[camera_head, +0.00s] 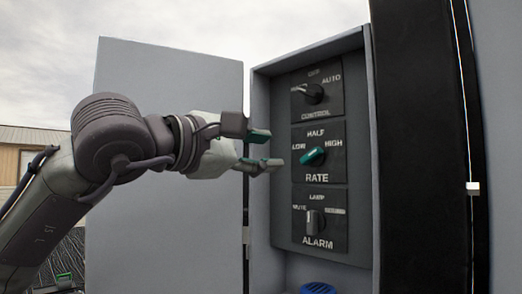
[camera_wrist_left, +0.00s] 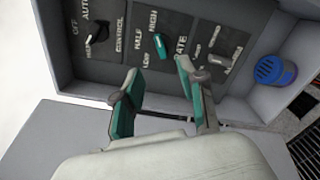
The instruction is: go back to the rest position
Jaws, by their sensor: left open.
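My left gripper (camera_head: 266,150) is open and empty in the head view, to the left of the control panel and apart from it. In the left wrist view its two teal-padded fingers (camera_wrist_left: 158,103) are spread, with the RATE knob beyond them. The teal RATE knob (camera_head: 313,157) sits in the middle of the panel; it also shows in the left wrist view (camera_wrist_left: 160,45). The black CONTROL knob (camera_head: 313,94) is above it and the grey ALARM knob (camera_head: 314,221) below. My right gripper is not in view.
The panel stands inside a grey cabinet (camera_head: 265,205) whose open door (camera_head: 165,230) is behind my left arm. A blue round item (camera_head: 318,288) is at the cabinet's bottom. A black post (camera_head: 420,150) stands at the right. Open air lies above my left arm.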

